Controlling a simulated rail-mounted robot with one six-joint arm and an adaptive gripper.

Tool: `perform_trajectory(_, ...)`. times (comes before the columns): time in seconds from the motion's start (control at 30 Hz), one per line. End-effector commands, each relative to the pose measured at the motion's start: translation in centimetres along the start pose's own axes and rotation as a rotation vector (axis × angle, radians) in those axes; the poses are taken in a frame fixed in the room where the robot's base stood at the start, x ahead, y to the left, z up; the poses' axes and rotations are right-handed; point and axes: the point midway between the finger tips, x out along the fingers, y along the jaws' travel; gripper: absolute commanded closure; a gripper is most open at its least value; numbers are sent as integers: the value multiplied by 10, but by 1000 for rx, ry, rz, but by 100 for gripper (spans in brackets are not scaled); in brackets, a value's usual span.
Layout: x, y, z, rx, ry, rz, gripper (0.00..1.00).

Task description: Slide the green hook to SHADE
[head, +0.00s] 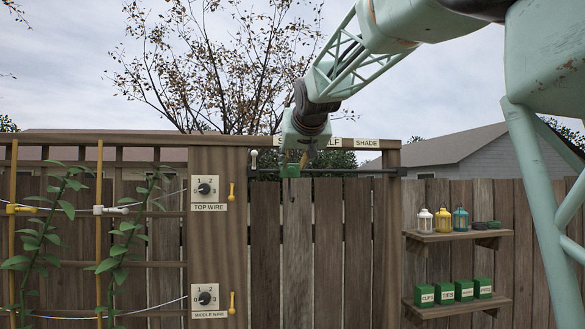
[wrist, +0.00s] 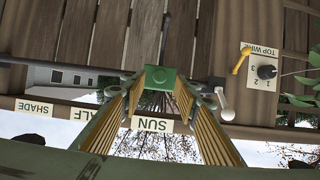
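The green hook (head: 290,171) hangs on the dark rail near the left end, below the partly covered SUN label. In the wrist view, which is upside down, the hook's green block (wrist: 161,77) is at the fingertips, beside the SUN label (wrist: 152,124). The SHADE label (head: 367,143) is at the rail's right end; it also shows at left in the wrist view (wrist: 34,107). My gripper (wrist: 161,84) is open, its yellow ribbed fingers on either side of the block. Whether they touch it is unclear. In the head view my wrist covers part of the labels.
A white-knobbed lever (head: 253,158) stands at the rail's left end. The post at left carries the TOP WIRE dial (head: 205,189) and a yellow lever (head: 231,191). The rail (head: 345,172) looks clear to the right. Shelves (head: 457,236) with lanterns and green boxes are farther right.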

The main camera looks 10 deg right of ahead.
Motion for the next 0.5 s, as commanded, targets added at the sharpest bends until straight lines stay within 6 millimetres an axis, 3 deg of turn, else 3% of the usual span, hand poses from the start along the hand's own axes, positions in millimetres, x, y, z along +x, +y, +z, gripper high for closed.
perform_trajectory(0.3, 29, 0, 1, 0, -2, 0, 71)
perform_trajectory(0.5, 36, 0, 0, 0, -1, 0, 71)
